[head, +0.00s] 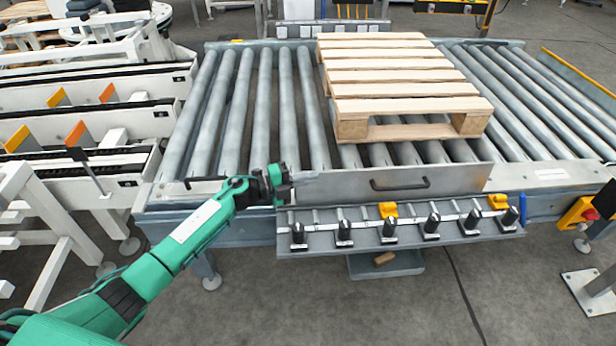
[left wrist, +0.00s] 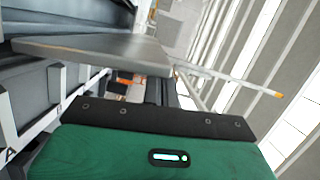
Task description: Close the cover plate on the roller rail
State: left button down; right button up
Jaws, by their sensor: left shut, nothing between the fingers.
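The cover plate (head: 440,180) is a long grey metal panel with a black handle (head: 400,184). It stands raised along the front side of the conveyor, above the roller rail (head: 365,243). The rail is uncovered and shows a row of black-topped parts and yellow blocks. My left gripper (head: 283,184) is shut and empty at the plate's left end; whether it touches the plate I cannot tell. In the left wrist view a grey plate edge (left wrist: 95,46) lies beyond my green gripper body, and the fingertips are hidden. My right gripper is not in view.
A wooden pallet (head: 400,72) lies on the conveyor rollers (head: 240,110) behind the plate. White machine frames (head: 80,100) stand at the left. A yellow and red switch box (head: 578,212) is at the right. The floor in front is mostly clear.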

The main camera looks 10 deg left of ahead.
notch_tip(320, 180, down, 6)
jog(key=p, duration=0.2)
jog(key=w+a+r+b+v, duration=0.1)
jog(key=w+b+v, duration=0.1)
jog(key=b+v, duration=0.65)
pick_arm(q)
jog(key=w+a+f+n+g, duration=0.1)
jog(key=w+a+f+n, duration=0.1)
jog(key=w, duration=0.4)
jog(key=w+a+f+n, duration=0.2)
jog(key=w+f+n, duration=0.2)
jog(key=w+f, duration=0.1)
jog(key=shift+w+g+y, duration=0.4)
jog(key=shift+w, duration=0.1)
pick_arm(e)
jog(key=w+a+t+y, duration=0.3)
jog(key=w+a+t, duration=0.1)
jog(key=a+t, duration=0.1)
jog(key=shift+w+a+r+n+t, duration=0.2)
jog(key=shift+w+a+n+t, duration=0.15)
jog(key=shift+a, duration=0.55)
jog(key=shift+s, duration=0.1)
